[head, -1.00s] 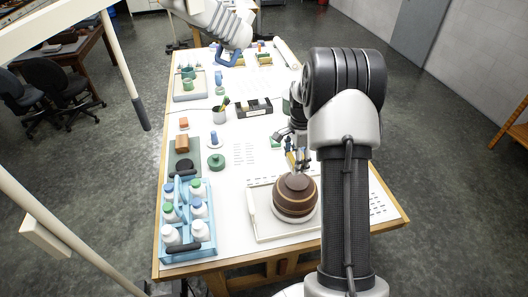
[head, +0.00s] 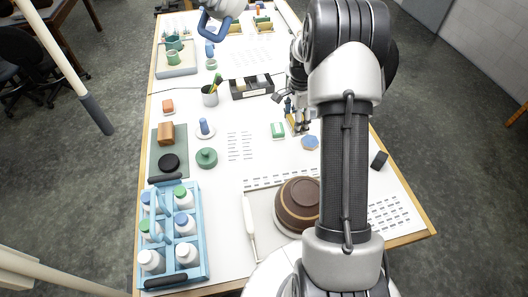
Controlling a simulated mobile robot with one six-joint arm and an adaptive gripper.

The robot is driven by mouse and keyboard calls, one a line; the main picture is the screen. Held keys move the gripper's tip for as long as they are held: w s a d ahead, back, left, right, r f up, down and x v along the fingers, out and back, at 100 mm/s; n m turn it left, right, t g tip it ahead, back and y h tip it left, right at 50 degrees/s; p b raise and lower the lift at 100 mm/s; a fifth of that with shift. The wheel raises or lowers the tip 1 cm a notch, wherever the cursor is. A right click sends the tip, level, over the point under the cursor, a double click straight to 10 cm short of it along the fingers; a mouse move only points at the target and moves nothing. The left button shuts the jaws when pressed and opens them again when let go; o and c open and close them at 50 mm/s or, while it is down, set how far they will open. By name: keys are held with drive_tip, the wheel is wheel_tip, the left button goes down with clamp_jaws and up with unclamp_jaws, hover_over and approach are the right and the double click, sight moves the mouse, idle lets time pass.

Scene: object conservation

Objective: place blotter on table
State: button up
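My gripper (head: 298,125) is over the white table (head: 225,185), right of the middle, partly hidden by my own arm. A small tan-yellow patch shows at its fingertips. I cannot tell whether this is a held thing or part of the fingers. I cannot tell for sure which thing is the blotter. A brown wooden block (head: 166,133) stands on a grey-green mat (head: 155,152) at the left. A small green and white block (head: 277,130) lies just left of my gripper, and a blue flat piece (head: 310,142) lies just below it.
A brown bowl (head: 297,203) sits on a pale tray at the front. A blue bottle carrier (head: 203,235) stands front left. A black box (head: 250,87) and a pencil cup (head: 209,95) are behind. A dark block (head: 379,160) lies at the right edge. The centre has bare table around printed marks.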

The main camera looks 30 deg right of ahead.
wheel_tip(320, 180, down, 4)
drive_tip(key=shift+w+r+b, duration=0.1)
drive_tip(key=shift+r+b, duration=0.15)
drive_tip(key=shift+b, duration=0.8)
hover_over(289, 165)
wheel_tip(289, 165, down, 19)
drive_tip(key=shift+r+p, duration=0.1)
drive_tip(key=shift+p, duration=0.3)
drive_tip(key=shift+f, duration=0.45)
drive_tip(key=shift+f, duration=0.1)
drive_tip(key=o, duration=1.1)
